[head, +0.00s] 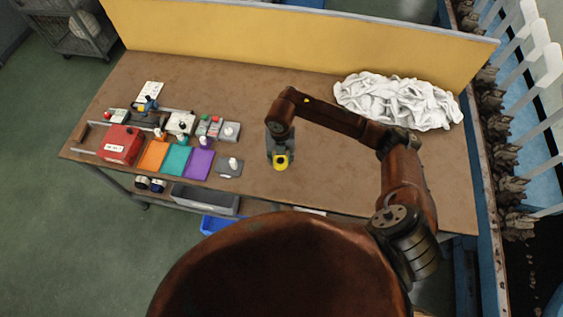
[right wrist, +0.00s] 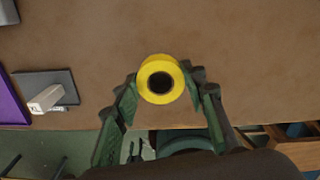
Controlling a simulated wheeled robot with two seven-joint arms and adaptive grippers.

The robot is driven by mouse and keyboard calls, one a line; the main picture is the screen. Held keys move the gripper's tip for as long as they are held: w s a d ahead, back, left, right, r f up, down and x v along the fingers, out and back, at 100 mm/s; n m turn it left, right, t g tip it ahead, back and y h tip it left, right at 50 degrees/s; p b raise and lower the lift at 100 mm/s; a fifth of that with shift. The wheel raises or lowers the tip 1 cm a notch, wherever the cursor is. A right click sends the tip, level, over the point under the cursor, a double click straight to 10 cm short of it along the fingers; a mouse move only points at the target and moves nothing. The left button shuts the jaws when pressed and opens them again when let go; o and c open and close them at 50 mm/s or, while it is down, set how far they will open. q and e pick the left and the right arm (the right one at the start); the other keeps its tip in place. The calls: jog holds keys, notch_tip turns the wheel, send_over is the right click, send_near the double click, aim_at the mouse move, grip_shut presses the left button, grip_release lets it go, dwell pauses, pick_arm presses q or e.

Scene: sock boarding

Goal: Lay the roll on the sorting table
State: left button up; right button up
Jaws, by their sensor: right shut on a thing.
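The yellow roll (head: 281,166) is a ring with a dark hole, seen over the front part of the brown sorting table (head: 340,165). My right gripper (head: 280,154) is shut on it. In the right wrist view the roll (right wrist: 161,63) sits between the two fingertips of the right gripper (right wrist: 160,78), its hole facing the camera. I cannot tell whether the roll touches the tabletop. My left gripper is not in view.
A red box (head: 121,144), coloured mats and several small items crowd the table's left side. A grey pad with a white piece (head: 231,166) lies left of the roll. White cloth (head: 398,100) is heaped at the back right. The table's middle is bare.

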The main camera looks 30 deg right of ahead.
aim_at(282, 163)
jog(key=shift+w+d+f, duration=0.1)
jog(key=shift+d+f, duration=0.05)
jog(key=shift+f, duration=0.8)
jog(key=shift+w+d+f, duration=0.1)
jog(key=shift+d+f, duration=0.05)
jog(key=shift+f, duration=0.8)
jog(key=shift+s, duration=0.1)
jog(key=shift+f, duration=0.2)
jog(key=o, duration=1.1)
notch_tip(282, 163, up, 12)
jog(key=shift+r, duration=0.25)
